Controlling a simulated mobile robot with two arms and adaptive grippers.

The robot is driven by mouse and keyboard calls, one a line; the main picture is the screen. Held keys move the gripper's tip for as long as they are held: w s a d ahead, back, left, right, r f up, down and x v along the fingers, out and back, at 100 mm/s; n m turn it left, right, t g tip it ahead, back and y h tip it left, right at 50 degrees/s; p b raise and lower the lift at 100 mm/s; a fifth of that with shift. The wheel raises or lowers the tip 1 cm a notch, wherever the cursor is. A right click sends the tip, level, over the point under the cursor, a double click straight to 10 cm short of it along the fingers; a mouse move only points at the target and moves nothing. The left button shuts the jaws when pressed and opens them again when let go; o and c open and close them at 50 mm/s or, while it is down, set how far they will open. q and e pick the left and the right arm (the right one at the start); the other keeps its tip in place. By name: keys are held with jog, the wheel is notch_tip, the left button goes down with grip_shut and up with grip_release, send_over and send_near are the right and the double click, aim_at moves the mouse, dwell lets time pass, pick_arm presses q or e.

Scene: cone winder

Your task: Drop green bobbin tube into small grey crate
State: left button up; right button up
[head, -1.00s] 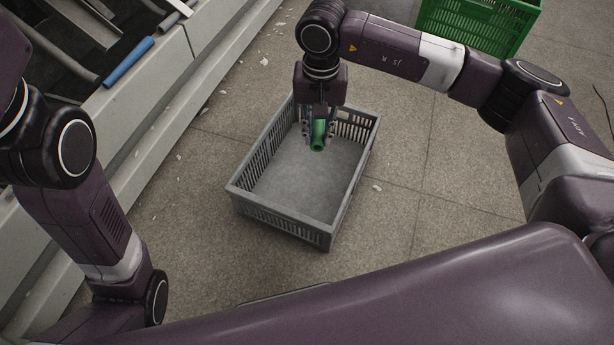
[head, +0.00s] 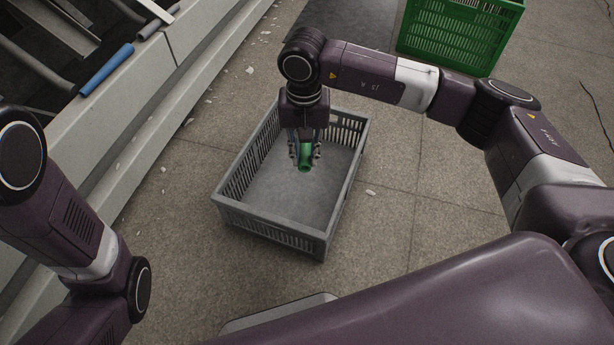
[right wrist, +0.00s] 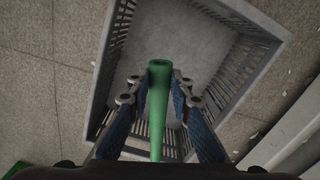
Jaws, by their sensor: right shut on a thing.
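The small grey crate (head: 272,229) stands on the floor in the middle of the head view, with slotted walls and a bare floor inside. My right gripper (head: 305,158) is over the far part of the crate, shut on the green bobbin tube (head: 305,163). In the right wrist view the tube (right wrist: 160,100) lies lengthwise between the two fingers (right wrist: 155,97), with the crate (right wrist: 262,55) below it. How high the tube is above the crate floor is hard to tell. My left gripper is outside the head view; only part of that arm shows.
A green slotted crate (head: 458,38) stands at the back right. A pale machine ledge (head: 150,90) runs along the left, with a blue tube (head: 107,69) on the machine beside it. The floor right of the grey crate is clear apart from small scraps.

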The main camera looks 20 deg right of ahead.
jog(key=o, duration=1.1)
jog(key=shift+r, duration=0.5)
notch_tip(320, 180, up, 11)
jog(key=shift+a, duration=0.1)
